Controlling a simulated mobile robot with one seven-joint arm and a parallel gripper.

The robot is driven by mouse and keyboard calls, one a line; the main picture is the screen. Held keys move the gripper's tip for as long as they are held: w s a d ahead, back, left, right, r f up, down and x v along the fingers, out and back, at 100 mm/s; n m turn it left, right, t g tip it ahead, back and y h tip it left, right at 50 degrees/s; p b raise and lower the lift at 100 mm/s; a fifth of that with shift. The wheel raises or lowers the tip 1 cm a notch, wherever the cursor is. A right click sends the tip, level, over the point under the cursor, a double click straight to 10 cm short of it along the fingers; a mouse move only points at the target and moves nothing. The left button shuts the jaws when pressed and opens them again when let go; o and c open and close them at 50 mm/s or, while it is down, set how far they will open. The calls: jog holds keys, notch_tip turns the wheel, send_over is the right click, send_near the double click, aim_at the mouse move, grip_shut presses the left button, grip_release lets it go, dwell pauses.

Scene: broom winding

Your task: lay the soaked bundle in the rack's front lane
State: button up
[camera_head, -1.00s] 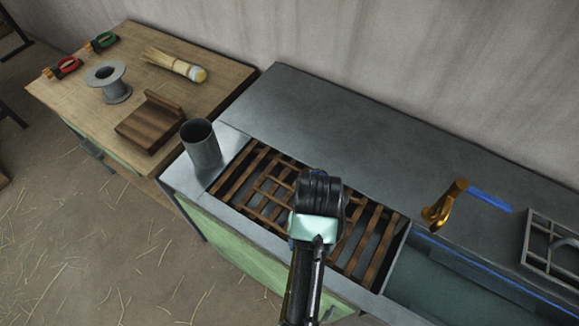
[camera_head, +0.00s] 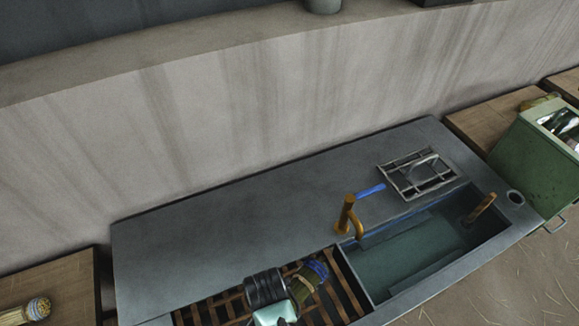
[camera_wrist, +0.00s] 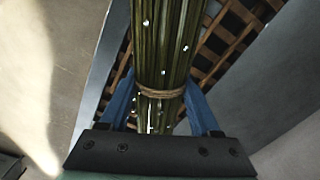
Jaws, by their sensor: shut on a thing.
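The soaked bundle of olive-green stalks (camera_wrist: 165,45) is tied with a twine band and dotted with bright water drops in the wrist view. My gripper (camera_wrist: 160,97) is shut on it near the band, with a blue finger on each side. In the head view the bundle (camera_head: 302,289) shows beside my dark wrist, over the right part of the wooden slatted rack (camera_head: 233,303). The rack's slats also show behind the bundle in the wrist view (camera_wrist: 232,30). The rack's front is cut off in the head view. I cannot tell which lane lies below the bundle.
A basin of water (camera_head: 410,254) lies right of the rack, with a brass tap (camera_head: 347,217) at its back edge. A metal grate (camera_head: 418,174) lies on the bare grey counter (camera_head: 215,237). A green box (camera_head: 545,150) stands far right, a pale bundle (camera_head: 28,312) far left.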

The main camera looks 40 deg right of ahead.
jog(key=s+d+r+m+p, duration=0.1)
jog(key=s+d+m+p, duration=0.15)
jog(key=m, duration=0.25)
jog(key=f+b, duration=0.7)
jog(key=b, duration=0.1)
jog(key=shift+s+d+f, duration=0.15)
jog(key=shift+s+f, duration=0.15)
jog(key=shift+s, duration=0.1)
jog(key=shift+f+b, duration=0.75)
jog(key=shift+f, duration=0.2)
jog(key=o, duration=1.5)
notch_tip(320, 180, up, 13)
